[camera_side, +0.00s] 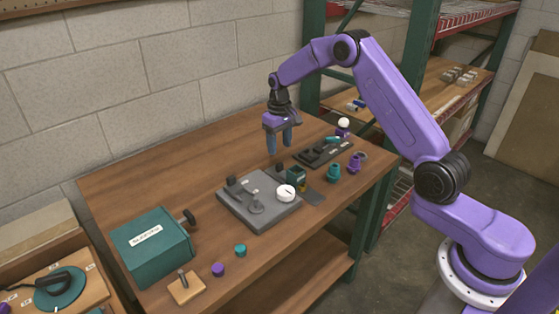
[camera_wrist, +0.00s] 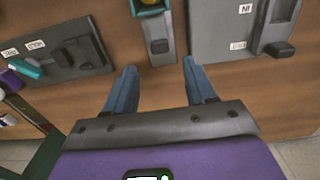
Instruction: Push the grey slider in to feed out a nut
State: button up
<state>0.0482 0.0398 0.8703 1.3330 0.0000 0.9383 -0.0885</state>
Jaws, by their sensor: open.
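My gripper (camera_side: 279,145) is open and empty, its blue fingers pointing down above the back part of the wooden table. A small dark teal dispenser (camera_side: 297,176) stands mid-table beside the grey fixture. In the wrist view the dispenser (camera_wrist: 152,8) is at the top edge, cut off, with yellow inside. A grey slider strip (camera_wrist: 154,27) with a dark end tab (camera_wrist: 160,46) runs from it toward my gripper (camera_wrist: 159,66). The tab appears between and just beyond the fingertips, apart from them. In the side view the slider is mostly hidden. No loose nut is clearly visible.
Teal (camera_side: 334,173) and purple parts stand nearby. A teal box (camera_side: 151,248) stands at front left.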

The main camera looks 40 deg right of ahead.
aim_at(280, 164)
notch_tip(280, 164, down, 7)
jog(key=shift+r, duration=0.1)
dwell(0.3)
